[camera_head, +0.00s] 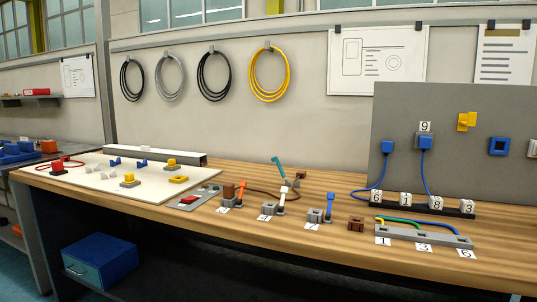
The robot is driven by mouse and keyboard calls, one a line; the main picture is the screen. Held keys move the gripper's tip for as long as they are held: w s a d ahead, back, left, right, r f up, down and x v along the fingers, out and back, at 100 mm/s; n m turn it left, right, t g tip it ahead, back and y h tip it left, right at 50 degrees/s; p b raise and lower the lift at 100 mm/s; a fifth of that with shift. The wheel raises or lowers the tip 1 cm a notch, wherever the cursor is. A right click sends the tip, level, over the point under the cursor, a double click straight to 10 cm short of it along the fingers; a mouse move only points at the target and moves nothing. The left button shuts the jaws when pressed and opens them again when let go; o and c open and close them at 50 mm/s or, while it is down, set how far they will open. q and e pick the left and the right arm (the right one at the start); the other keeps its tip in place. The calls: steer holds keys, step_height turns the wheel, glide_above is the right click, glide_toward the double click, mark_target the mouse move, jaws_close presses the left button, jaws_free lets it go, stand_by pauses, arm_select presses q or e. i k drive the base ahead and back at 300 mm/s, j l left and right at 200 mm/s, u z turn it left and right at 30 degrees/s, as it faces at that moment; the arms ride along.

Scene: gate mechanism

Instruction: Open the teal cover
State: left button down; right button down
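A slim teal piece (278,167) stands tilted up on the wooden table, near the middle of the view. It rises from a small white and dark mount (285,186). I cannot tell whether this piece is the teal cover. A blue box (105,258) under the table at the lower left has a teal-blue front face with a small handle. Neither of my grippers is in view, and nothing is seen touching the teal piece.
Small grey units with an orange lever (241,192), a white lever (281,199) and a blue lever (329,206) stand in front of the teal piece. A grey panel (460,165) with blue plugs stands at right. A white board (100,178) with small parts lies left.

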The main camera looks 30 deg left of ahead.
mark_target(274, 159)
steer(key=i+j, duration=0.15)
steer(key=j, duration=0.2)
steer(key=i+j+z, duration=0.15)
steer(key=j, duration=0.2)
steer(key=i+j, duration=0.15)
steer(key=j, duration=0.25)
steer(key=z, duration=0.05)
